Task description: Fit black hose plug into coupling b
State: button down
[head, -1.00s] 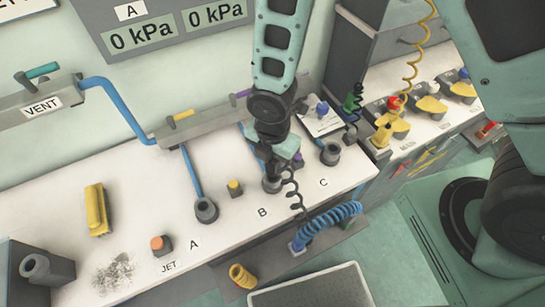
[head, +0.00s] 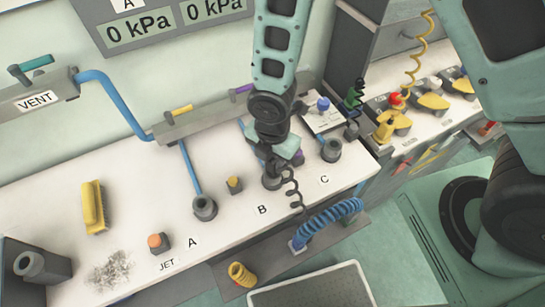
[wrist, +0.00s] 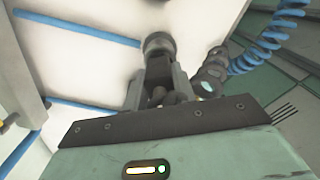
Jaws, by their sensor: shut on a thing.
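My gripper (head: 272,170) points down over coupling b (head: 271,184), the grey socket beside the B label. In the wrist view my gripper (wrist: 157,88) is shut on the black hose plug (wrist: 158,72), mostly hidden between the fingers. The plug lines up with the round grey coupling (wrist: 158,43) just beyond the fingertips. They look to be touching, but I cannot tell how deep the plug sits. A thin black coiled hose (head: 293,192) hangs from beside the fingers over the bench front.
Coupling A (head: 204,208) stands to the left and coupling C (head: 331,150) to the right. A blue coiled hose (head: 330,220) sits below the bench front. A yellow brush (head: 93,207) and an orange-topped jet button (head: 158,243) are on the left.

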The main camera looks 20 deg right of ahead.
jog(key=c, duration=1.1)
grip_release()
notch_tip(320, 180, up, 18)
jog(key=shift+f+b, duration=0.25)
jog(key=shift+b, duration=0.05)
jog(key=s+d+m+b, duration=0.1)
jog(key=s+m+b, duration=0.1)
jog(key=s+m, duration=0.2)
jog(key=s+d+m+b, duration=0.1)
jog(key=s+m, duration=0.3)
jog(key=m, duration=0.4)
jog(key=s+d+m+b, duration=0.2)
jog(key=s+m, duration=0.2)
jog(key=m, duration=0.2)
jog(key=shift+f+m+y+b, duration=0.25)
jog(key=shift+m+y+b, duration=0.05)
jog(key=shift+b, duration=0.1)
